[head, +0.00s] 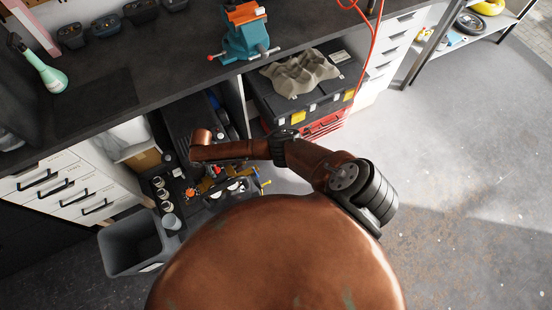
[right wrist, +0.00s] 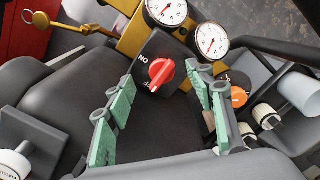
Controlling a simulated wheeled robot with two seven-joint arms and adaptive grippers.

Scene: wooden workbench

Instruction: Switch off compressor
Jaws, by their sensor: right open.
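The compressor's dark body (right wrist: 75,95) fills much of the right wrist view. A black switch box with white "ON" lettering carries a red rotary knob (right wrist: 162,72) with a white mark. My right gripper (right wrist: 162,80) is open, with its green-padded fingers on both sides of the line to the knob. The knob shows between and beyond the fingertips, and I see no contact. In the head view the compressor (head: 180,112) stands under the workbench, with my right arm reaching over it. My left gripper is not in view.
Two white gauges (right wrist: 211,41) on a brass-coloured block sit beside the switch, with an orange knob (right wrist: 238,97) at right. A grey bin (head: 135,245), drawers (head: 70,190) and a black toolbox (head: 305,100) flank the compressor. The workbench (head: 150,60) overhangs it. The floor at right is clear.

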